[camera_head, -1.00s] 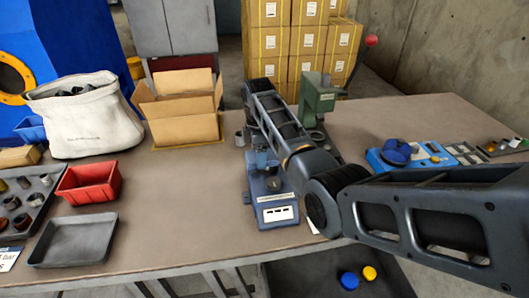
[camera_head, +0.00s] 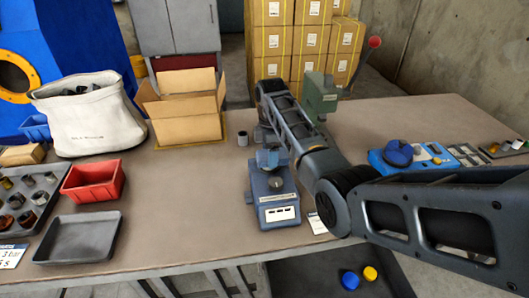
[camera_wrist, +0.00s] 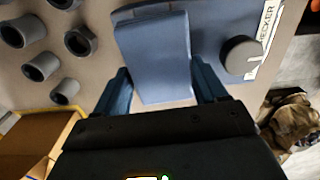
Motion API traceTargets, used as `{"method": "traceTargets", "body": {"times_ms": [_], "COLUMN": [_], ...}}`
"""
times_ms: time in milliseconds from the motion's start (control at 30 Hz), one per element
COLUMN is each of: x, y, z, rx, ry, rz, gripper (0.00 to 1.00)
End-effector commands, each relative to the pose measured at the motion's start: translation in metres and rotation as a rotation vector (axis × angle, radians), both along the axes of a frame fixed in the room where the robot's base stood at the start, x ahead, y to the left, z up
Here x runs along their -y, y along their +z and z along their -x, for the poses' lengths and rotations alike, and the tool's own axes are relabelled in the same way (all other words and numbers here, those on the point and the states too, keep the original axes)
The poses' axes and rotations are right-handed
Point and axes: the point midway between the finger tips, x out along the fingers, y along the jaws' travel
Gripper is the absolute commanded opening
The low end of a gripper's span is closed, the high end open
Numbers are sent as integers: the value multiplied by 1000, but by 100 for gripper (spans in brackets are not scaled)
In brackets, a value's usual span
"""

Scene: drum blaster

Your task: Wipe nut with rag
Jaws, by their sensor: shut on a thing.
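In the wrist view my gripper (camera_wrist: 160,90) has its two blue fingers shut on a flat, smooth blue-grey piece (camera_wrist: 153,50). I cannot tell from its look whether this is the rag. It sits by a blue device (camera_wrist: 225,15) with a dark round knob and a white label. Several grey hollow cylinders, which may be nuts, stand on the table at the left, one of them here (camera_wrist: 78,41). In the head view a single grey cylinder (camera_head: 242,138) stands behind the blue device (camera_head: 277,208). My arm hides part of that area.
A cardboard box (camera_head: 187,128) and a white fabric bag (camera_head: 90,115) stand at the back left. A red bin (camera_head: 92,181), an empty grey tray (camera_head: 78,238) and a tray of cylinders are at the left. A green machine (camera_head: 318,95) stands behind my arm. Table between bin and device is clear.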

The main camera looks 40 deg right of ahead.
Motion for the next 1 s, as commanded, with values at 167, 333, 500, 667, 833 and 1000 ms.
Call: {"method": "traceTargets", "body": {"times_ms": [167,333,500,667,833,1000], "x": [9,10,10,6,-3,-12], "y": [0,0,0,0,0,0], "z": [6,7,6,4,-2,-8], "rx": [0,0,0,0,0,1], "ry": [0,1,1,1,2,1], "rz": [0,0,0,0,0,1], "gripper": [47,47,47,47,47,47]}}
